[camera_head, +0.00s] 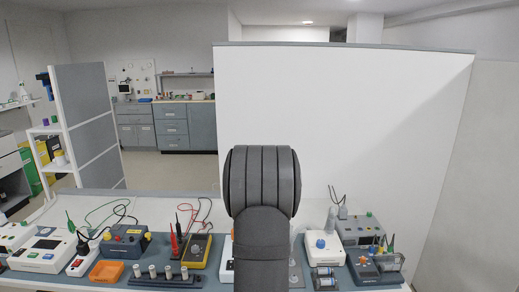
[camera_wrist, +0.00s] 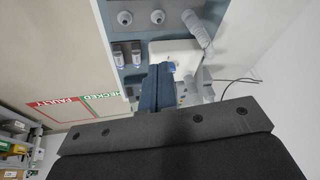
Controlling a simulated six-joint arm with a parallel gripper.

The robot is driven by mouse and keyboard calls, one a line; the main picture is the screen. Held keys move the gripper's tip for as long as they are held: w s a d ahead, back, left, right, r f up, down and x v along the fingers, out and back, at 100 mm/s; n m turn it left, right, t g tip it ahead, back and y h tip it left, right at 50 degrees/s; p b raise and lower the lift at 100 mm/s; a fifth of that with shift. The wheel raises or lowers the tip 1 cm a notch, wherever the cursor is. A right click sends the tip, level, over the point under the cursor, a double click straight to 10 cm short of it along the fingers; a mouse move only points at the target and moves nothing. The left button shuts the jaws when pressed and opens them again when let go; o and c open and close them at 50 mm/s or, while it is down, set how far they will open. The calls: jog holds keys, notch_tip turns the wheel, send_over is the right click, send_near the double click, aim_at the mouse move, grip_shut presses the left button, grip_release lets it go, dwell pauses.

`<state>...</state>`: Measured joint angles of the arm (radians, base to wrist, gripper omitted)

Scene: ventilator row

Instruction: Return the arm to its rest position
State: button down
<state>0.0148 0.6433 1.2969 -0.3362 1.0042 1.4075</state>
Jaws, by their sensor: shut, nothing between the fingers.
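My gripper (camera_wrist: 162,70) shows in the wrist view, with its two dark blue-grey fingers together and nothing visible between them. The fingertips overlap the view of a white box device with a blue knob (camera_wrist: 172,50); I cannot tell the gap between them. In the head view my dark arm stands upright in the middle, in front of the bench, and hides the bench's centre. My gripper is not visible there. The white device with a blue knob (camera_head: 322,246) stands right of the arm in the head view.
The blue-grey bench mat (camera_head: 223,283) carries a multimeter (camera_head: 196,251), an orange tray (camera_head: 106,271), a row of posts (camera_head: 165,277) and several boxed devices. A white partition (camera_head: 345,120) stands behind. The wrist view shows a red FAULTY label (camera_wrist: 57,107) and a grey hose (camera_wrist: 197,30).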

jog(key=s+a+r+m+g+y, duration=0.1)
jog(key=a+m+g+y, duration=0.1)
jog(key=a, duration=0.4)
jog(key=shift+s+r+m+y, duration=0.2)
jog(key=shift+s+m+y, duration=0.2)
jog(key=shift+m+y, duration=0.15)
